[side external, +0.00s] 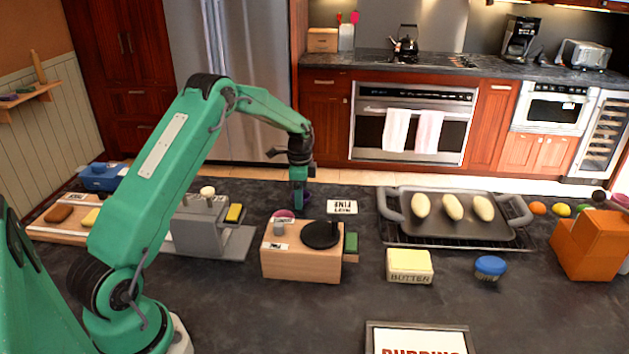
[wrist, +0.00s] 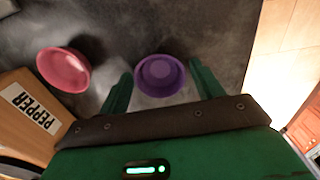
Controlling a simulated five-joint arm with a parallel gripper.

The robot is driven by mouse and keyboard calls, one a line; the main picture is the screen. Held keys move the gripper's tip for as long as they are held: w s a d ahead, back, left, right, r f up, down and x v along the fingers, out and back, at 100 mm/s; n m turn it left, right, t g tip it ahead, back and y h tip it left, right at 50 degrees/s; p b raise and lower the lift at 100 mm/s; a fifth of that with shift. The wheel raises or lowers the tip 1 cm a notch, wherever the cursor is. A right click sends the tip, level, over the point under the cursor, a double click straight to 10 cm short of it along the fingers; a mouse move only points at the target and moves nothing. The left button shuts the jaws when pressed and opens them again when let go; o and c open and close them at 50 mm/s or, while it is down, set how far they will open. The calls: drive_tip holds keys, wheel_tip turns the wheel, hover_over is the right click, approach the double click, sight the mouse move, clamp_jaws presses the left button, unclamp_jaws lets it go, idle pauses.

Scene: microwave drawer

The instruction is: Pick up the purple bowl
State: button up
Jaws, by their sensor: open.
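The purple bowl (wrist: 160,76) shows in the wrist view between the two green fingers of my gripper (wrist: 160,70). It sits upright on the dark counter, and the fingers are open on either side of it. I cannot tell whether the fingers touch it. In the side external view my gripper (side external: 300,196) points down behind the wooden box, and only a sliver of the purple bowl (side external: 307,199) shows beside the fingers.
A pink bowl (wrist: 63,69) stands left of the purple bowl in the wrist view. The wooden box (side external: 300,264) with a PEPPER label and black disc (side external: 321,235) is close by. A FINE sign (side external: 342,207) and a baking tray (side external: 455,232) lie to the right.

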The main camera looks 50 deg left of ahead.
drive_tip(key=c, duration=1)
drive_tip(key=shift+o, duration=0.2)
drive_tip(key=shift+r, duration=0.2)
drive_tip(key=shift+r, duration=0.6)
drive_tip(key=r, duration=0.1)
drive_tip(key=d+r, duration=0.1)
drive_tip(key=r, duration=0.1)
drive_tip(key=shift+r, duration=0.1)
drive_tip(key=s+d+r, duration=0.1)
drive_tip(key=d+r, duration=0.5)
drive_tip(key=d, duration=0.4)
drive_tip(key=shift+s+d+r, duration=0.15)
drive_tip(key=shift+s+d, duration=0.15)
drive_tip(key=shift+s, duration=0.05)
